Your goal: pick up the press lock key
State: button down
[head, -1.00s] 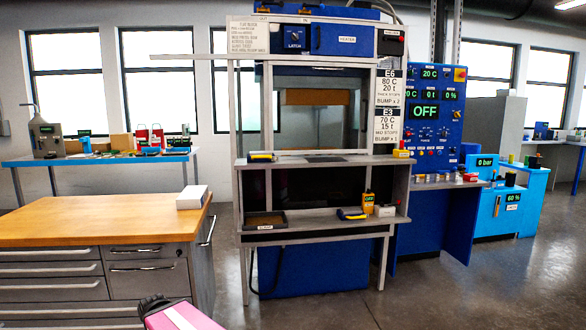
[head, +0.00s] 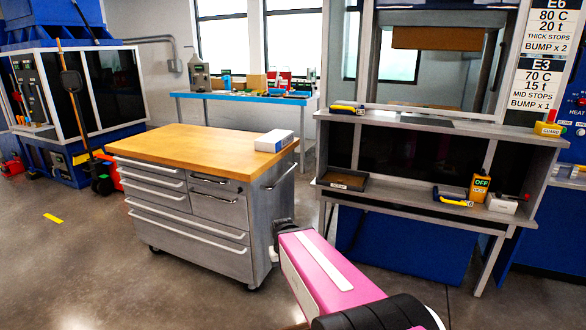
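I cannot make out a press lock key for certain. The press (head: 345,125) stands at the right, with a lower shelf (head: 400,196) across its front. On that shelf a small white box (head: 502,204) has a small red part (head: 524,197) at its right side; whether this is the key is too small to tell. A yellow unit reading OFF (head: 480,187) stands just left of the box. My pink and black arm link shows at the bottom, well short of the shelf. My gripper's fingers are not visible.
A wood-topped drawer cabinet (head: 200,143) stands left of the press, with a white box (head: 273,141) on it. The shelf also holds a dark tray (head: 341,181) and a yellow-and-blue tool (head: 452,196). A yellow guard block (head: 548,129) sits above. Floor in front is clear.

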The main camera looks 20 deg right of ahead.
aim_at(551, 118)
jog(key=k+l, duration=0.1)
jog(key=l, duration=0.55)
jog(key=k+l+u, duration=0.1)
jog(key=l, duration=0.55)
jog(key=k+l+u, duration=0.1)
jog(key=l, duration=0.6)
jog(key=k+l, duration=0.15)
jog(key=l, duration=0.45)
jog(key=k+l+u, duration=0.1)
jog(key=l, duration=0.55)
jog(key=k+l, duration=0.25)
jog(key=l, duration=0.4)
jog(key=k+l+u, duration=0.15)
jog(key=l, duration=0.45)
jog(key=k+l, duration=0.2)
jog(key=l, duration=0.45)
jog(key=l+u, duration=0.1)
jog(key=l, duration=0.25)
jog(key=k+l, duration=0.15)
jog(key=l, duration=0.25)
jog(key=l+u, duration=0.15)
jog(key=l, duration=0.2)
jog(key=k+z, duration=0.15)
jog(key=k, duration=0.45)
jog(key=k+l+z, duration=0.15)
jog(key=k, duration=0.45)
jog(key=z, duration=1.85)
jog(key=j+z, duration=0.35)
jog(key=j, duration=1.3)
jog(key=k, duration=0.05)
